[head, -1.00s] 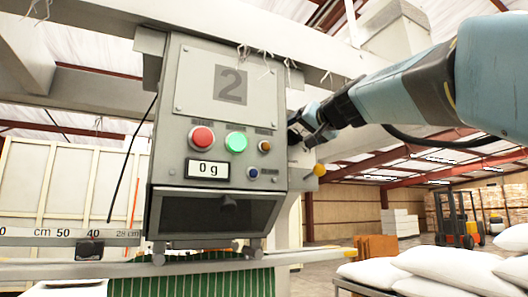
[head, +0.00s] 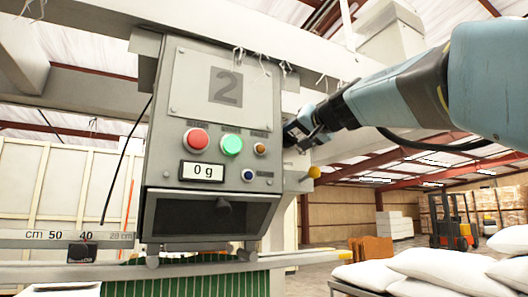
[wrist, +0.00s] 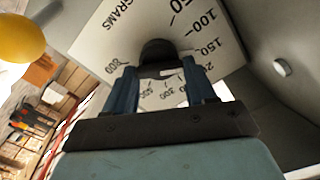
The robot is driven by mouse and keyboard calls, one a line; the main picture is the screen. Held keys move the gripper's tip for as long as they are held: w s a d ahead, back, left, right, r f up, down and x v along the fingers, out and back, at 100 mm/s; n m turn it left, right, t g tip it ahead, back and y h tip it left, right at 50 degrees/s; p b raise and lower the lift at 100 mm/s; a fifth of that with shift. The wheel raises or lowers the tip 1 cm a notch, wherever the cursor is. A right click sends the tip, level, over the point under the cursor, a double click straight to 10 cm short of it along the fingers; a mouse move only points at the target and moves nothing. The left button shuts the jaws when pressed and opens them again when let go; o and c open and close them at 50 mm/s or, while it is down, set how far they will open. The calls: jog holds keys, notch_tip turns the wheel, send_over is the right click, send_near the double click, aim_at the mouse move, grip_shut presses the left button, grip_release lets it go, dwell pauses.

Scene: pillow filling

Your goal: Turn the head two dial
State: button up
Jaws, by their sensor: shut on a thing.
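The head two box (head: 222,110) is a grey panel marked "2", with a display (head: 202,171) reading "0 g". In the wrist view, a pale dial plate (wrist: 228,38) marked "GRAMS" carries numbers including 100, 150, 300 and 500. A black dial knob (wrist: 158,52) sits at its middle. My gripper (wrist: 158,76) is shut on the knob, one blue finger on each side. In the head view, my gripper (head: 297,133) is at the right side of the box. The dial face is hidden there, and the fingertips are hard to make out.
Red (head: 195,139) and green (head: 231,145) buttons are on the box front. A yellow ball-ended lever (head: 314,172) juts out just below my gripper and shows close by in the wrist view (wrist: 20,40). White sacks (head: 440,268) lie at lower right. A forklift (head: 452,220) stands far behind.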

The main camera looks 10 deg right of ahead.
jog(key=shift+d+m, duration=0.1)
jog(key=shift+m, duration=0.2)
jog(key=m, duration=0.8)
jog(key=shift+d+f+m, duration=0.15)
jog(key=shift+f+m, duration=0.15)
jog(key=m, duration=0.4)
jog(key=shift+w+f, duration=0.1)
jog(key=shift+f, duration=0.1)
jog(key=shift+f+m, duration=0.15)
jog(key=shift+m, duration=1.95)
jog(key=o, duration=1)
jog(key=shift+r, duration=0.2)
jog(key=shift+o, duration=0.2)
jog(key=shift+s, duration=0.2)
jog(key=v, duration=1.3)
jog(key=shift+s, duration=0.2)
